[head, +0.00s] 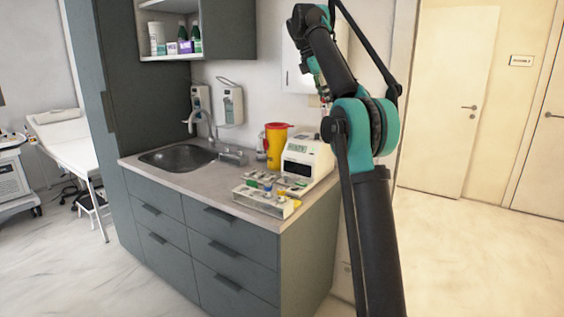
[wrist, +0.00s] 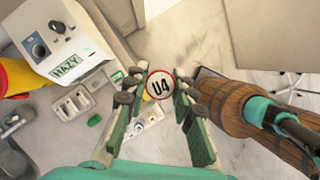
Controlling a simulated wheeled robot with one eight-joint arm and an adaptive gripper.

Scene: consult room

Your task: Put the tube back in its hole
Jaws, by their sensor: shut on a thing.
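In the wrist view my gripper (wrist: 158,100) is shut on the tube (wrist: 160,85). I see the tube end-on, as a round white cap with a red ring and the label "U4". Its body is hidden below the cap. A pale rack (head: 262,203) with several coloured items stands at the front corner of the counter in the head view. My gripper is not clear in the head view, where my arm rises at the right.
A white device (head: 306,158), labelled "HAZY" in the wrist view (wrist: 85,50), stands behind the rack. A yellow container (head: 276,145) is beside it. The sink (head: 177,157) is at left. A brown banded barrel (wrist: 240,108) shows at right in the wrist view.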

